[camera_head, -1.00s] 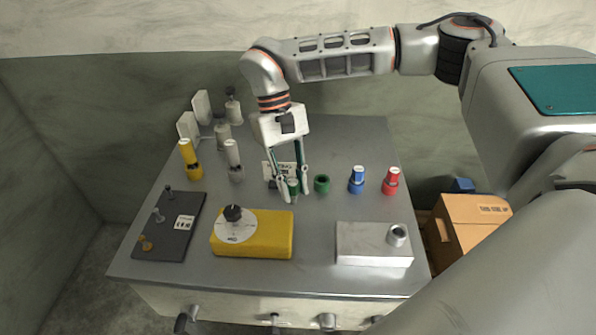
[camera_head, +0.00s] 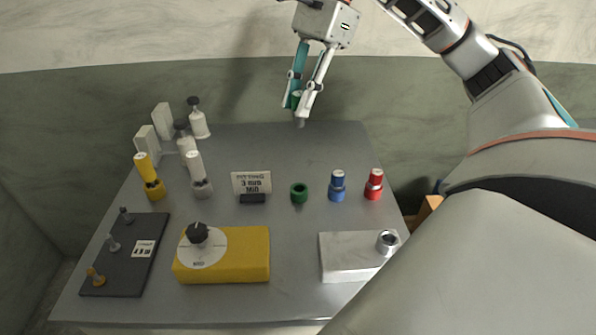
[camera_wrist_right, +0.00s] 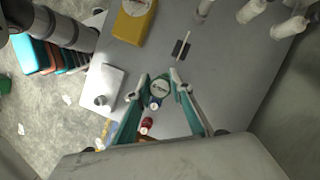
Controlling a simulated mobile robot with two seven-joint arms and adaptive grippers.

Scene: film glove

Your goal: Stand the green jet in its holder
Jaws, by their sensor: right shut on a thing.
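The green jet (camera_head: 295,99) is between the fingertips of my right gripper (camera_head: 297,105), raised in the air over the table's back edge. A grey tip shows below the fingers, and the jet points roughly downward. The green holder (camera_head: 299,193), a short ring with a dark opening, stands empty on the table, well below and in front of the gripper. My left gripper is in neither view.
A blue jet (camera_head: 337,186) and a red jet (camera_head: 374,184) stand right of the green holder. A small sign (camera_head: 251,184) stands left of it. A yellow box with a dial (camera_head: 235,255) and a silver block (camera_head: 345,258) are in front. Bottles and a yellow jet (camera_head: 149,176) stand left.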

